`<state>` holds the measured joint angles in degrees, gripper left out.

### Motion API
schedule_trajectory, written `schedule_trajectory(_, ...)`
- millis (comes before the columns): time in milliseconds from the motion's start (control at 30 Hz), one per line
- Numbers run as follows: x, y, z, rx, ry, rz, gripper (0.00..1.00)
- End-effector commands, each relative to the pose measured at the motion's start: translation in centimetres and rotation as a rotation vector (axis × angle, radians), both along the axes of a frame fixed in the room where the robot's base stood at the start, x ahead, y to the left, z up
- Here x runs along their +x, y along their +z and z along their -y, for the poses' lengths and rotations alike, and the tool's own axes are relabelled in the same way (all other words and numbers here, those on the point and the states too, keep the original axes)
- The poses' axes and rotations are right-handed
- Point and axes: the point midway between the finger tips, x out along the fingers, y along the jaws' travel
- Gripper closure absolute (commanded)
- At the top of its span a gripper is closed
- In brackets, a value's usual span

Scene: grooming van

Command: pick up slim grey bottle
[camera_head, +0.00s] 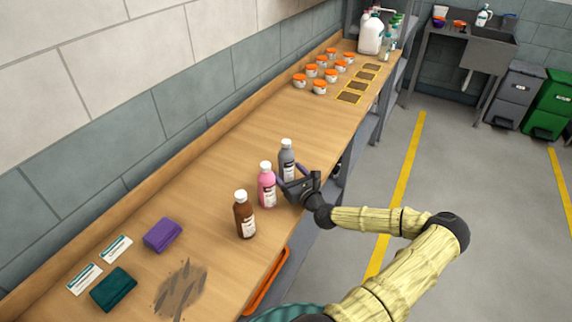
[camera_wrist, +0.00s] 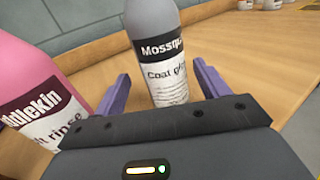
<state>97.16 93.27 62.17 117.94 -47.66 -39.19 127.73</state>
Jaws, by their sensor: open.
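The slim grey bottle (camera_head: 287,160) stands upright on the wooden bench, with a white cap and a black and white label. In the wrist view the grey bottle (camera_wrist: 160,50) stands ahead of my gripper, between the lines of its two purple fingers; its top is cut off. My gripper (camera_head: 292,176) is open and low over the bench's front edge; in the wrist view its fingers (camera_wrist: 160,88) are spread with the bottle's lower part at or just beyond the tips. I cannot tell whether they touch it.
A pink bottle (camera_head: 267,186) stands close on the left of my gripper, also in the wrist view (camera_wrist: 30,95). A brown bottle (camera_head: 244,216) is nearer. Orange-lidded jars (camera_head: 320,87) stand farther back.

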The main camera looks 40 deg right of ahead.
Motion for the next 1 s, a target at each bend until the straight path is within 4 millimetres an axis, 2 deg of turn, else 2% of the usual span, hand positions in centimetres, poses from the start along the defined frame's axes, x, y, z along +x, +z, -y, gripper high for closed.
schedule_trajectory(200, 2.9, 0.2, 0.9, -0.002, 0.002, 0.000, 0.26)
schedule_trajectory(333, 4.2, 0.0, 1.0, -0.001, 0.002, 0.000, 0.26)
schedule_trajectory(867, 4.3, -0.1, 1.1, -0.001, 0.001, 0.000, 0.26)
schedule_trajectory(900, 4.3, -0.1, 1.1, -0.001, 0.001, 0.000, 0.28)
schedule_trajectory(1000, 4.3, -0.1, 1.1, -0.001, 0.002, 0.000, 0.48)
